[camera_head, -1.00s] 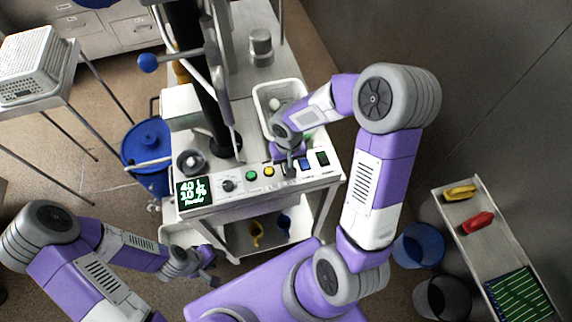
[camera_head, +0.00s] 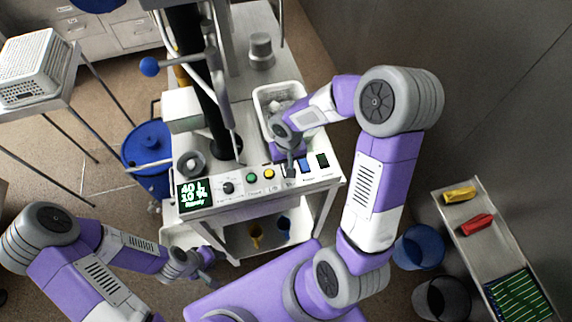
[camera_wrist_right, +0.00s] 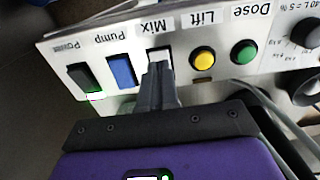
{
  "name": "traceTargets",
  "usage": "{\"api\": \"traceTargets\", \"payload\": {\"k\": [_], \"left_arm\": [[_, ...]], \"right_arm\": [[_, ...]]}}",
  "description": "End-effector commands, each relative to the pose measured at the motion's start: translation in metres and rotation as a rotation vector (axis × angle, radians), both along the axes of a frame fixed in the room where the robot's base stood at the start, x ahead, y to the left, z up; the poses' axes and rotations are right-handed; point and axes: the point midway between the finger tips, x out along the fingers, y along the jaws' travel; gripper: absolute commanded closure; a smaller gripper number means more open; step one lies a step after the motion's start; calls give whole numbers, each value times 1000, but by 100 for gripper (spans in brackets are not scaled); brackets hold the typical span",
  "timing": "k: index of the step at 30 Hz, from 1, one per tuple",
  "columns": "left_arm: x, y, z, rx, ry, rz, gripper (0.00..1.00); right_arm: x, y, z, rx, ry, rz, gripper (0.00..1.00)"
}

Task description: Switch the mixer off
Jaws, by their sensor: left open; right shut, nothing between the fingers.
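The mixer stands on a steel trolley, with a black column (camera_head: 205,100) and steel rods above the bench. Its front control panel (camera_head: 235,188) has a lit display (camera_head: 192,194) and a row of controls. In the right wrist view the white Mix switch (camera_wrist_right: 160,54) sits between the blue Pump switch (camera_wrist_right: 121,71) and the yellow Lift button (camera_wrist_right: 203,60). My right gripper (camera_wrist_right: 158,70) is shut and empty, its tips at the Mix switch, partly covering it; contact is hard to tell. My left gripper (camera_head: 212,268) is open and empty, low at the trolley's front left.
The dark Power switch (camera_wrist_right: 84,77) and green Dose button (camera_wrist_right: 243,52) are on the same panel. A white bin (camera_head: 262,92) lies behind my right wrist. A blue drum (camera_head: 147,158) stands left of the trolley. A shelf (camera_head: 468,215) with red and yellow items is at right.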

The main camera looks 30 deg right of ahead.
Motion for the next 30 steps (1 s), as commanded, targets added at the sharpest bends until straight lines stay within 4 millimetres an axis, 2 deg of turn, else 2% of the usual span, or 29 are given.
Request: {"api": "traceTargets", "payload": {"k": [1, 17, 30], "left_arm": [[0, 0, 6, 0, 0, 0, 57], [0, 0, 34, 0, 0, 0, 57], [0, 0, 34, 0, 0, 0, 57]], "right_arm": [[0, 0, 7, 0, -1, 0, 100], [0, 0, 49, 0, -1, 0, 100], [0, 0, 49, -1, 0, 1, 100]]}}
